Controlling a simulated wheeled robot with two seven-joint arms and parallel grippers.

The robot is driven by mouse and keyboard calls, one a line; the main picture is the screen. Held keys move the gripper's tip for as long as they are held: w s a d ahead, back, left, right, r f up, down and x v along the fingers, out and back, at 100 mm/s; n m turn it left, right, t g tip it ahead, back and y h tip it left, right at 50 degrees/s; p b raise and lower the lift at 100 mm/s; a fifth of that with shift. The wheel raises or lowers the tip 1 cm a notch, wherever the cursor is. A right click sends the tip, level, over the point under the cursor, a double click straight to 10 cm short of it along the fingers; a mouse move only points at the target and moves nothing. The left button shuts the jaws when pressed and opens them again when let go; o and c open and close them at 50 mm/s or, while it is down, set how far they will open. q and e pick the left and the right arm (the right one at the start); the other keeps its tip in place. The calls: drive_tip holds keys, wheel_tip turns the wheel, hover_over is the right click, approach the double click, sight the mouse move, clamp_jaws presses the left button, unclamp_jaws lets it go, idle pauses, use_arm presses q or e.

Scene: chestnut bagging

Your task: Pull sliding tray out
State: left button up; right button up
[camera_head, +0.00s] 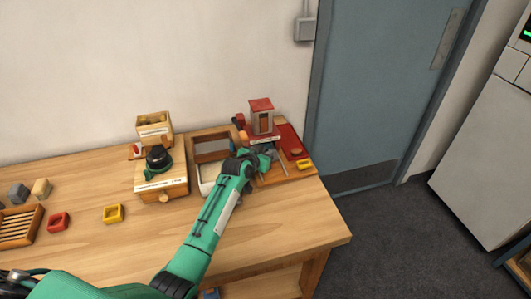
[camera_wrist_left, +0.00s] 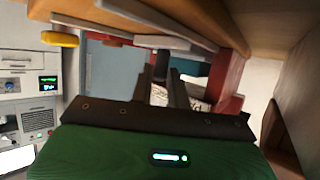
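My left arm reaches across the table, and its dark gripper (camera_head: 262,158) is at the front of a low wooden stand (camera_head: 272,178) at the table's right end. The stand carries a small red-roofed booth (camera_head: 262,117) and a red surface (camera_head: 291,138). I cannot tell which part is the sliding tray. In the left wrist view, the two dark fingers (camera_wrist_left: 163,92) point forward with a narrow gap, and a small dark part (camera_wrist_left: 162,66) shows near their tips. I cannot tell whether they grip it. My right gripper is not in view.
Yellow (camera_head: 113,213) and red (camera_head: 59,221) pieces lie left. A blue-grey door (camera_head: 385,80) is right of the table.

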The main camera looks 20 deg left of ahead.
use_arm(q)
clamp_jaws()
drive_tip(key=shift+s, duration=0.1)
drive_tip(key=s+d+p, duration=0.1)
drive_tip(key=s+p, duration=0.1)
drive_tip(key=s+d+p, duration=0.2)
drive_tip(key=s, duration=0.1)
drive_tip(key=s+d+p, duration=0.2)
drive_tip(key=s, duration=0.1)
drive_tip(key=shift+d+r, duration=0.15)
drive_tip(key=shift+d, duration=0.1)
drive_tip(key=shift+s+d, duration=0.15)
drive_tip(key=shift+f, duration=0.25)
